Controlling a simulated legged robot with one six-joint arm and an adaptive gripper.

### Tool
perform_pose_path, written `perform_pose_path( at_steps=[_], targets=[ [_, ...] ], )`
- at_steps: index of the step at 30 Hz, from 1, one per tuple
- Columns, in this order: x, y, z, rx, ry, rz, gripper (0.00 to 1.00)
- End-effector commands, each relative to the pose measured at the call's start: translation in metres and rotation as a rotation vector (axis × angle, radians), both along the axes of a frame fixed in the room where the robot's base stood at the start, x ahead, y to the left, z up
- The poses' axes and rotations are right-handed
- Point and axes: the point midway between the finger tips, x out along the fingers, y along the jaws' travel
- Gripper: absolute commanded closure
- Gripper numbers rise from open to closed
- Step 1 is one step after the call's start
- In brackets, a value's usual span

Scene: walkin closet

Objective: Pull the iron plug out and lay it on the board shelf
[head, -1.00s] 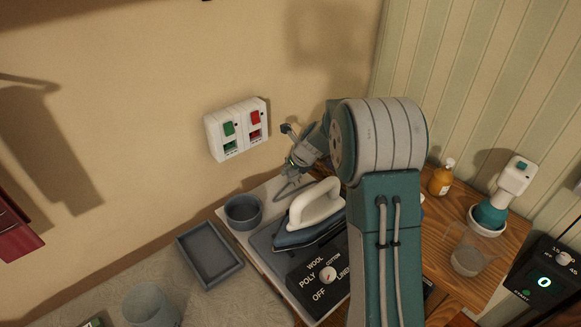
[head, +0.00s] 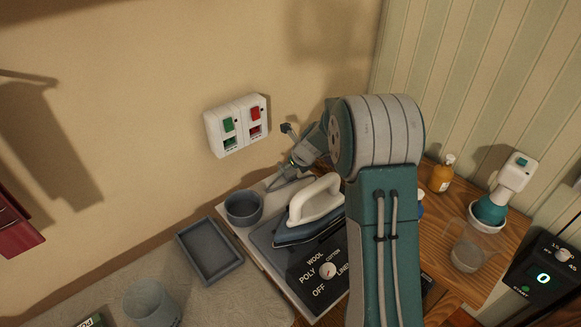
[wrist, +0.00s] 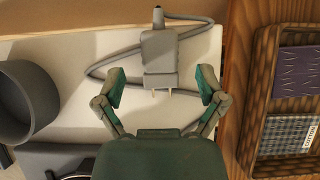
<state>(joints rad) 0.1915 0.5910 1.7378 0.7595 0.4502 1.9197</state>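The grey iron plug (wrist: 158,55) lies on the pale board (wrist: 60,48), its two prongs pointing toward my gripper and its cord looped around it. My gripper (wrist: 161,86) is open, with one finger on each side of the plug's prong end and a gap on both sides. In the head view my gripper is low over the back of the board (head: 262,203), partly hidden by my arm; the plug is hard to make out there. The white wall socket unit (head: 237,125) has a green and a red switch, and no plug is in it.
The iron (head: 312,205) stands on the board by a dial panel (head: 325,270). A dark bowl (head: 243,208) and grey tray (head: 209,250) are to its left. A wicker basket (wrist: 258,95) with folded cloths is right in the wrist view. Bottles and a jug (head: 468,250) stand at right.

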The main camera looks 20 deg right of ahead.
Motion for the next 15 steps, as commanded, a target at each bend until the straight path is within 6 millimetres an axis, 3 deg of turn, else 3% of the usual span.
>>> perform_pose_path(
  at_steps=[8,15],
  targets=[
    [-0.002,-0.001,0.005,0.0,-0.001,-0.001,0.1],
    [-0.021,-0.01,0.04,-0.001,-0.005,-0.002,0.1]
  ],
)
